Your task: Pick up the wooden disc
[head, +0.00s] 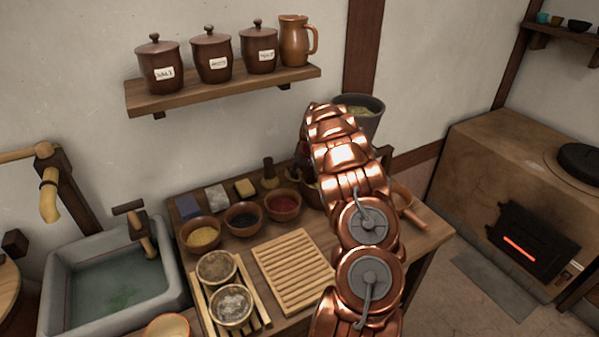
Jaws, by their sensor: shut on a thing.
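I cannot make out a wooden disc for certain. My copper arm rises across the right part of the wooden table and covers what lies behind it. My gripper does not show; it is hidden by the arm. Part of a brown wooden piece with a handle (408,213) shows on the table just right of the arm, and I cannot tell its full shape. A round wooden top (7,287) is cut off at the left edge. A slatted wooden board (292,270) lies on the table left of the arm.
Bowls of yellow (202,236), black (244,218) and red (283,205) contents stand on the table. Two more bowls sit on a slatted rack (254,307). A sink (62,304) is at left, a stove (490,180) at right. A grey bucket (372,118) stands behind the arm.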

